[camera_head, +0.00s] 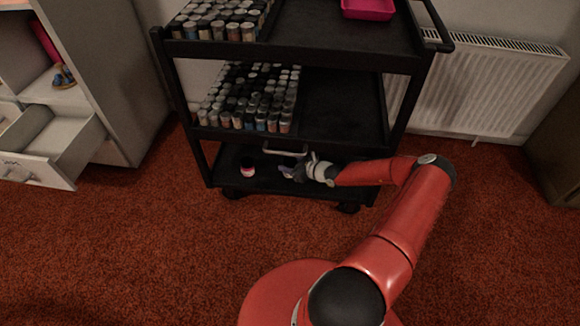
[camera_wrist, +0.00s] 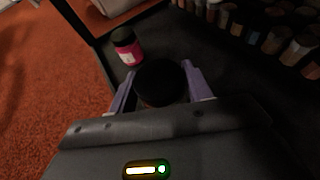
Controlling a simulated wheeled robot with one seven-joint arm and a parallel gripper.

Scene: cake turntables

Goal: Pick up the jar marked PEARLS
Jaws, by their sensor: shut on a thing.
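My gripper (camera_wrist: 159,80) has purple fingers closed on the sides of a round jar with a black lid (camera_wrist: 160,79). Only the lid and a thin reddish strip of its side show, and I cannot read any label on it. In the head view my gripper (camera_head: 288,172) reaches in over the cart's bottom shelf from the right, and the held jar cannot be made out there. A second jar, pink with a black lid (camera_wrist: 127,48), stands upright just beyond the left finger, apart from it. It also shows in the head view (camera_head: 247,169). Its marking is too small to read.
The black cart (camera_head: 340,103) has shelves above my arm. Several small bottles (camera_head: 250,98) fill the left of the middle shelf, and more stand on top beside a pink tray (camera_head: 368,9). An open drawer (camera_head: 45,147) is at the left, a radiator (camera_head: 490,85) at the right.

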